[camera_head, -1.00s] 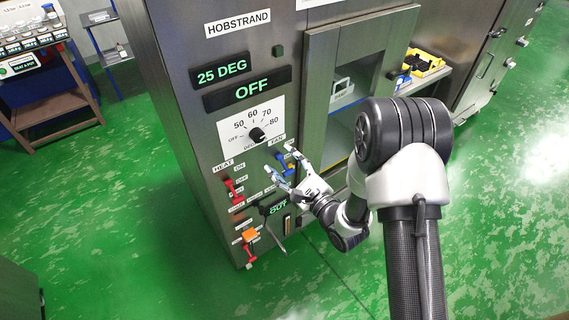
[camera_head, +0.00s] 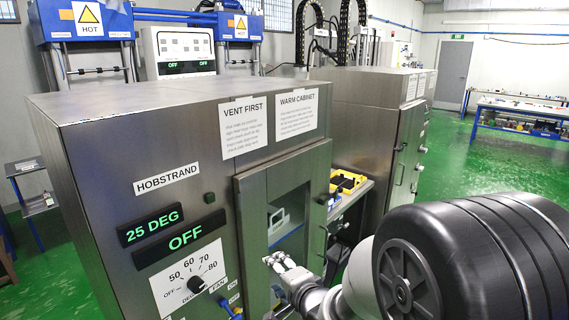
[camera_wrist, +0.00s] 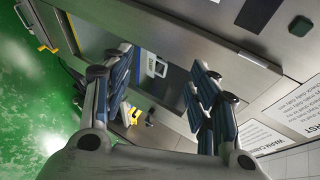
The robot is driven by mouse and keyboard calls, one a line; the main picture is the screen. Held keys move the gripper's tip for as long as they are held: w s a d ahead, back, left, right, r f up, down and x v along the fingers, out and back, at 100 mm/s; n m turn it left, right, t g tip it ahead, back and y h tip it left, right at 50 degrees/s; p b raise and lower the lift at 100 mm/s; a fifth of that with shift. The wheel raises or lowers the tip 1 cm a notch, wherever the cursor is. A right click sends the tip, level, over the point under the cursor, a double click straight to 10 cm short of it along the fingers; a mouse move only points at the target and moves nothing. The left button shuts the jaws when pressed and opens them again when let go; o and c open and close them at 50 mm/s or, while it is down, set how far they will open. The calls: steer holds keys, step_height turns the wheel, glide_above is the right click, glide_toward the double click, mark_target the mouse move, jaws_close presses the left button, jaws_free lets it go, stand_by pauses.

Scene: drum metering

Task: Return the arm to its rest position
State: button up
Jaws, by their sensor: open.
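My arm (camera_head: 480,255) fills the lower right of the head view, bent, with its large dark joint close to the camera. My gripper (camera_wrist: 155,78) is open and empty in the wrist view, its two blue-padded fingers spread apart. In the head view part of the gripper (camera_head: 280,262) shows in front of the cabinet's window door, apart from anything it could hold. Its fingertips are partly hidden in the head view.
The steel HOBSTRAND cabinet (camera_head: 110,120) reads 25 DEG and OFF. Its dial (camera_head: 195,284) and blue fan switch (camera_head: 228,306) sit low on the front. A yellow bin (camera_head: 345,182) stands beyond the door. Green floor (camera_head: 470,160) is open at the right.

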steer(key=s+d+r+n+g+h, duration=0.3)
steer(key=s+d+r+n+h, duration=0.3)
steer(key=s+d, duration=0.55)
steer(key=s+d+r+n+g, duration=0.1)
steer(key=s+d+n+g, duration=0.1)
steer(key=s, duration=0.8)
steer(key=s+d+n+g, duration=0.2)
steer(key=s+n, duration=0.1)
steer(key=s, duration=0.8)
steer(key=shift+s+r+n, duration=0.25)
steer(key=shift+r+n, duration=0.1)
steer(key=shift+n, duration=0.05)
